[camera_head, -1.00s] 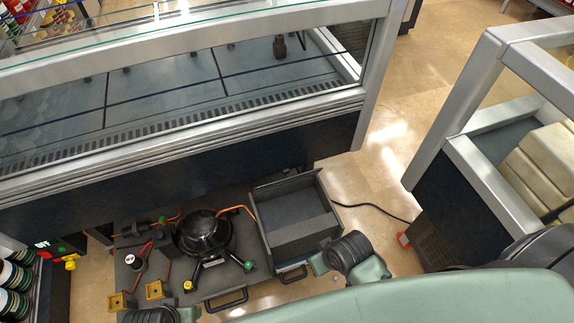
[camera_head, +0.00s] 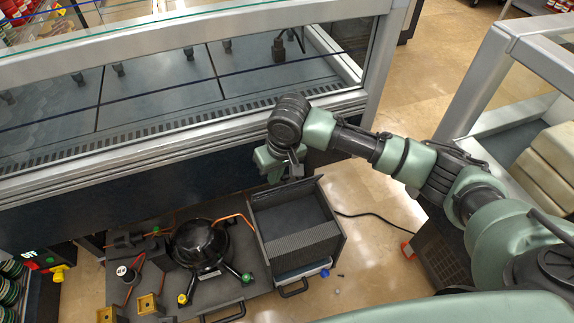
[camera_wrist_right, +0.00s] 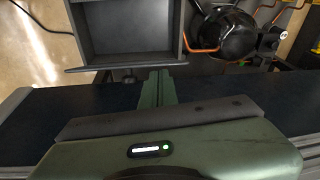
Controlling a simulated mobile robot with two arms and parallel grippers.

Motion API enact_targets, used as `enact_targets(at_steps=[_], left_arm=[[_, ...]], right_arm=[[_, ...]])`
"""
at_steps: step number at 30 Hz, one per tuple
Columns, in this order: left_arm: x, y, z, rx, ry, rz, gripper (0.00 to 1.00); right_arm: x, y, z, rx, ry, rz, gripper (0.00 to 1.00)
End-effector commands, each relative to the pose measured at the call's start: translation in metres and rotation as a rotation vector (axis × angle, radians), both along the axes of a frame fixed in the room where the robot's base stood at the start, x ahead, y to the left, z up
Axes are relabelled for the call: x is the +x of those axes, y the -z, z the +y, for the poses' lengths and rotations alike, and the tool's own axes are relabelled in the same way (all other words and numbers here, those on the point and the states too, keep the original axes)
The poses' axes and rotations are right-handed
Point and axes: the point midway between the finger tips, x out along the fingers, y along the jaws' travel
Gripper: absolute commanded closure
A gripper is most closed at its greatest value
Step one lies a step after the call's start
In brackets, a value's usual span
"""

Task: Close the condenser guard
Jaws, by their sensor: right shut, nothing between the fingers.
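The condenser guard (camera_head: 283,190) appears to be the thin dark panel standing raised along the back edge of the grey condenser box (camera_head: 340,238). The box is open on top, with a ribbed strip across its front part. In the right wrist view the panel's edge (camera_wrist_right: 120,69) runs across in front of the open box (camera_wrist_right: 83,35). My right gripper (camera_head: 294,176) is shut and empty, behind the box and close to the raised panel. In the wrist view its fingertips (camera_wrist_right: 158,76) are near the panel's edge; I cannot tell whether they touch. My left gripper is not in view.
A black pump (camera_head: 201,243) with copper pipes sits left of the box on a pull-out base (camera_head: 225,291). The display case (camera_head: 130,185) rises close behind. A black cable (camera_head: 378,215) runs right. Small loose pieces (camera_head: 337,292) lie on the floor.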

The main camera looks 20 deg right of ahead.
Motion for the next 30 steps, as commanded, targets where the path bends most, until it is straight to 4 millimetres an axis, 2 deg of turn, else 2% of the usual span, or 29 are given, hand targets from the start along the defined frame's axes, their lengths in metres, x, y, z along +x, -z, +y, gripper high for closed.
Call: enact_targets(at_steps=[1, 3, 6, 10, 14, 24, 30], left_arm=[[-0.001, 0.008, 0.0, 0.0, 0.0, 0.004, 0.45], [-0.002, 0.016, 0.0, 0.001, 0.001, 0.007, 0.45], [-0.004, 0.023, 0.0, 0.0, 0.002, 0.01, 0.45], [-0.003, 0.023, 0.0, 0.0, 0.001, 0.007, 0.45], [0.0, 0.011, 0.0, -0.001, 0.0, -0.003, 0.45], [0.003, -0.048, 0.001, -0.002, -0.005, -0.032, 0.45], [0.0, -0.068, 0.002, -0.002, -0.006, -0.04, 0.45]], right_arm=[[0.017, -0.012, -0.018, -0.026, 0.054, -0.003, 1.0], [0.031, -0.023, -0.036, -0.043, 0.116, 0.004, 1.0], [0.042, -0.034, -0.051, -0.056, 0.176, 0.009, 1.0], [0.047, -0.035, -0.058, -0.059, 0.206, 0.014, 1.0], [0.05, -0.018, -0.058, -0.059, 0.207, 0.016, 1.0], [0.061, 0.041, -0.056, -0.059, 0.203, 0.013, 1.0], [0.065, 0.057, -0.055, -0.058, 0.203, 0.012, 1.0]])
